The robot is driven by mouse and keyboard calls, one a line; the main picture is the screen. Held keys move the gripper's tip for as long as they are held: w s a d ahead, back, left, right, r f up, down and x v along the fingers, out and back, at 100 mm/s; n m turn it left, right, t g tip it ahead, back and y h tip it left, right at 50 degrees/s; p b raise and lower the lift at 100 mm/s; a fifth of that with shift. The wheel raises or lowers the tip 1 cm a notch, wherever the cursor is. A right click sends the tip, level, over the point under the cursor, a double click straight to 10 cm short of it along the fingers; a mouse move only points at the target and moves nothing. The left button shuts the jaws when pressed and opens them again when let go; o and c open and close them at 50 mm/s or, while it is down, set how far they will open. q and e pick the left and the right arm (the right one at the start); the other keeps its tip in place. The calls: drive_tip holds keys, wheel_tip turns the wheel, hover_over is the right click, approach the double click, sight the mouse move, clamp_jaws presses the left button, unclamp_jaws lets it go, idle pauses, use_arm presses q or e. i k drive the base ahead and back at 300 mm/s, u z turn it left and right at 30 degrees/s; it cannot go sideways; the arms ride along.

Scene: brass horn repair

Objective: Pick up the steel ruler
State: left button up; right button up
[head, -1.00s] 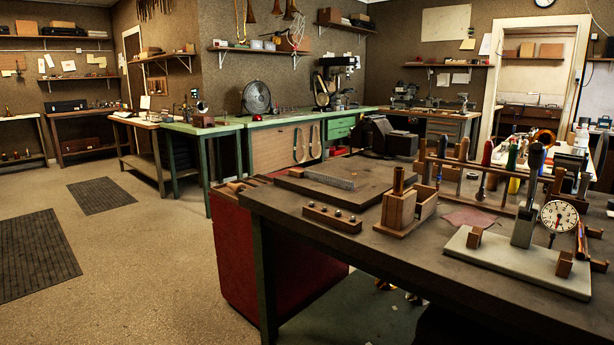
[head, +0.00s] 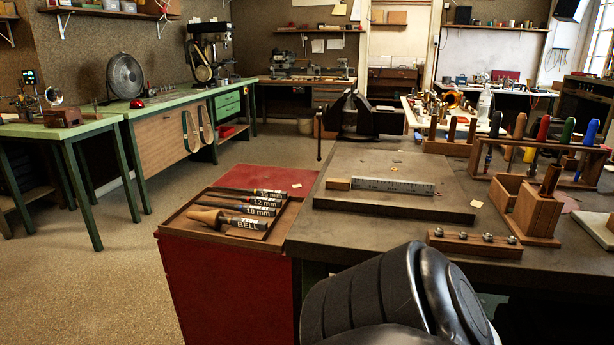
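The steel ruler (head: 395,186) lies on a flat grey-brown board (head: 345,202) on the near workbench. It is a pale metal strip with dark graduation marks, running left to right. A small light wooden block (head: 338,183) is at its left end, and I cannot tell whether they are attached. Neither of my grippers is in view. A black rounded part at the bottom centre is mine, and it hides part of the bench's front edge.
A red cabinet (head: 222,285) stands left of the bench, with labelled tools in its tray (head: 175,222). Right of the ruler are a wooden holder (head: 533,218), a low block with metal balls (head: 475,244) and a tool rack (head: 560,146). A vise (head: 349,112) stands behind.

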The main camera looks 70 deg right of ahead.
sight(358, 182)
drive_tip(key=i, duration=1)
drive_tip(key=z, duration=3.2)
